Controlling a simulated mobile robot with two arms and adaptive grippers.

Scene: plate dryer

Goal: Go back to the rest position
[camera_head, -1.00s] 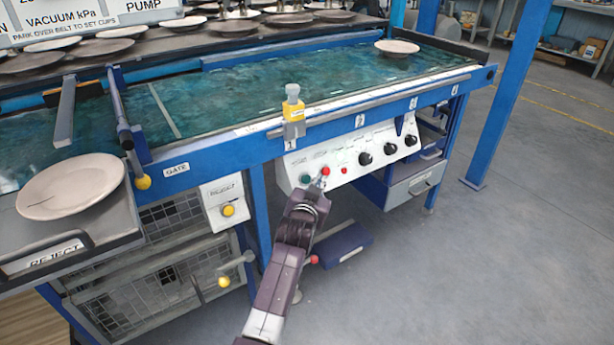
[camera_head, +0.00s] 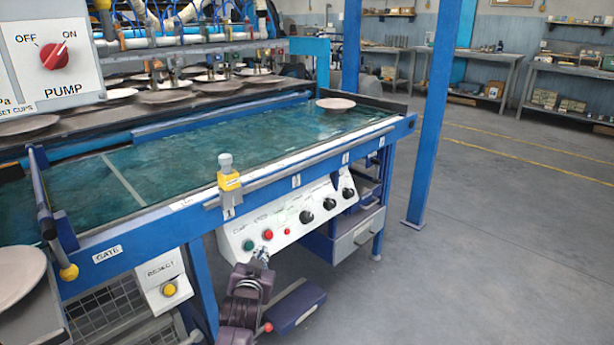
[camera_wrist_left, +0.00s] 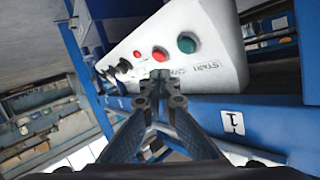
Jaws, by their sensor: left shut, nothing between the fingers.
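My left gripper (camera_head: 262,254) is shut and empty, just in front of and below the red button (camera_head: 268,234) on the white control panel (camera_head: 300,218). A green button (camera_head: 248,245) sits left of the red one. In the left wrist view the closed fingertips (camera_wrist_left: 160,80) point at the panel, just under its red button (camera_wrist_left: 159,54); the green button (camera_wrist_left: 187,43) is to the right. I cannot tell whether the tips touch the panel. My right gripper is not in view.
The blue-framed conveyor (camera_head: 200,165) carries a plate (camera_head: 336,104) at its far end. A yellow sensor block (camera_head: 229,182) stands on its front rail. A blue pedal (camera_head: 295,306) is below the panel. A blue post (camera_head: 428,130) rises at the right; the floor (camera_head: 480,240) beyond is clear.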

